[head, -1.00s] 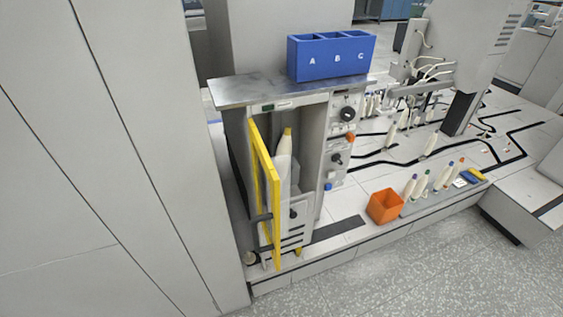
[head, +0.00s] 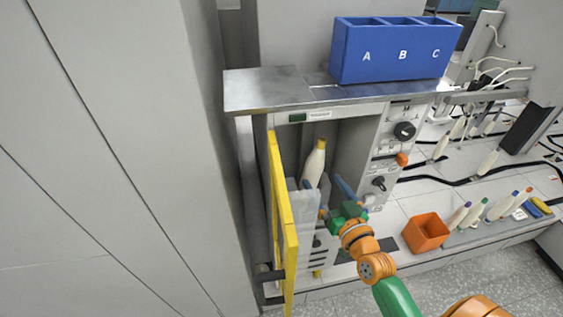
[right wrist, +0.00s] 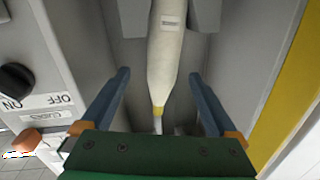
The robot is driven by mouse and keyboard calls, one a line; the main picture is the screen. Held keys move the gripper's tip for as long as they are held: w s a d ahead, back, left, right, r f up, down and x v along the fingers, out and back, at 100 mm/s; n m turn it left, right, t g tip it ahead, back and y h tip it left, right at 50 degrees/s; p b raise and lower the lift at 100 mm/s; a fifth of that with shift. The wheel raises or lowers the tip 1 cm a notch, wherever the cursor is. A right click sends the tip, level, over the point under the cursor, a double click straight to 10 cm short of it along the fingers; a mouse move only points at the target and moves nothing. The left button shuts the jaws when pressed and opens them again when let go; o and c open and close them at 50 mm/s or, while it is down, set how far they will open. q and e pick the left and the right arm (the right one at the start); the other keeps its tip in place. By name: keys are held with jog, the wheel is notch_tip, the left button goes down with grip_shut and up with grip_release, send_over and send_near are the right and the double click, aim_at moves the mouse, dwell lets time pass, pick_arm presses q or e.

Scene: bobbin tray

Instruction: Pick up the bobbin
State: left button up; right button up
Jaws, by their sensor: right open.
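The bobbin (head: 314,165) is cream-white with a yellow tip and stands inside the open cabinet. In the right wrist view, the bobbin (right wrist: 168,55) lies between the lines of my two blue fingers, its yellow tip toward the palm. My right gripper (head: 328,188) is at the cabinet opening, in front of the bobbin. Its fingers (right wrist: 159,76) are apart, one on each side of the bobbin, with visible gaps. The bobbin's lower part is hidden in the head view. My left gripper is not in view.
The yellow-framed door (head: 289,235) stands open left of the gripper. A control panel with knobs (head: 404,131) is at the right. A blue A-B-C bin (head: 366,70) sits on the metal top (head: 255,91). An orange box (head: 428,233) and several bobbins (head: 476,209) stand farther right.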

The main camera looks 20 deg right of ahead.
aim_at(318, 173)
jog(key=shift+w+r, duration=0.45)
jog(key=shift+w, duration=0.05)
jog(key=shift+w+r, duration=0.15)
jog(key=shift+w, duration=0.2)
jog(key=w, duration=0.4)
jog(key=shift+d, duration=0.15)
jog(key=shift+w+d+f, duration=0.1)
jog(key=shift+w+f, duration=0.2)
jog(key=shift+w, duration=0.1)
jog(key=shift+s+r, duration=0.1)
jog(key=shift+s, duration=0.05)
jog(key=c, duration=0.4)
grip_shut()
